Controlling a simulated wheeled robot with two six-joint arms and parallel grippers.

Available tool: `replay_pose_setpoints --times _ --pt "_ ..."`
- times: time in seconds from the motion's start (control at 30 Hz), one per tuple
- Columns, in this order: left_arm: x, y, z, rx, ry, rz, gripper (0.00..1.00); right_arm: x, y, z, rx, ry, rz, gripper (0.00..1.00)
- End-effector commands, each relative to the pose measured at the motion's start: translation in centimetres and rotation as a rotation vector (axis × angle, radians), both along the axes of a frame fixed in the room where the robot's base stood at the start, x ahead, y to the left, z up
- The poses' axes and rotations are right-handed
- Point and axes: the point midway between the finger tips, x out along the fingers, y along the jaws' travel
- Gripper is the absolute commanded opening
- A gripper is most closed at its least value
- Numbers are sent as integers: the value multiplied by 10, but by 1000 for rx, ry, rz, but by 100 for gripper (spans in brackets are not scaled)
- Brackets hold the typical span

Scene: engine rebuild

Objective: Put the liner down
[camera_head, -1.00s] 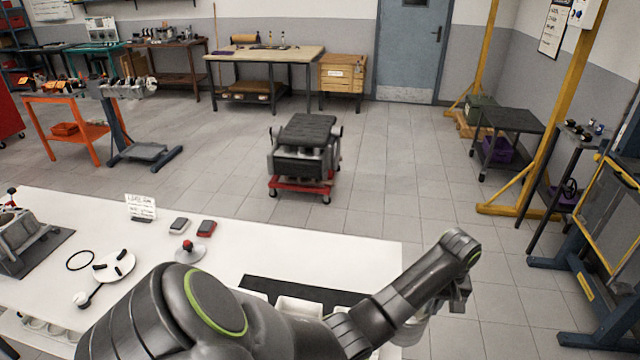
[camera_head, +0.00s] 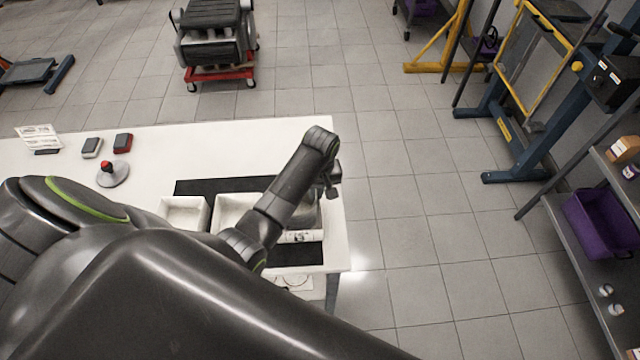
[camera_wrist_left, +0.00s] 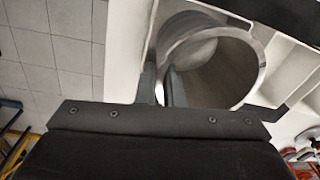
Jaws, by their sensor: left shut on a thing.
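The liner, a bare metal cylinder, shows in the left wrist view (camera_wrist_left: 240,72) with its round open end facing the camera. My left gripper (camera_wrist_left: 160,86) is shut on its wall, one finger inside the bore and one outside. In the head view my left gripper (camera_head: 331,184) is over the right end of the white table, and the grey liner (camera_head: 304,212) is partly hidden behind my arm. The liner is at the right-hand white tray (camera_head: 232,204); I cannot tell whether it touches the bottom. My right gripper is not in view.
A black mat (camera_head: 190,187) lies under the trays. A smaller white tray (camera_head: 183,212) is to the left. A red-knobbed stand (camera_head: 113,174) and two small boxes sit farther left. The table (camera_head: 270,140) ends just right of the trays, with open floor beyond.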

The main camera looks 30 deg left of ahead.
Motion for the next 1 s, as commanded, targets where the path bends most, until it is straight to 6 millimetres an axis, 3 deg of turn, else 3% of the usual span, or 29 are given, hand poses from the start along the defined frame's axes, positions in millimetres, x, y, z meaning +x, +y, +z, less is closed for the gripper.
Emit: replay_pose_setpoints --times 0.3,0.7,0.73,0.87,1.0 --pt "2 0 -1 1 -4 0 0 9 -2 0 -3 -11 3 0" --pt "2 0 -10 2 -5 0 0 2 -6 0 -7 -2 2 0" --pt "1 0 -11 0 -4 0 9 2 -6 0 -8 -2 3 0" --pt "1 0 -11 1 -3 0 26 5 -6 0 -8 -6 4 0" --pt "1 0 -11 1 -3 0 29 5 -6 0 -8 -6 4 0"
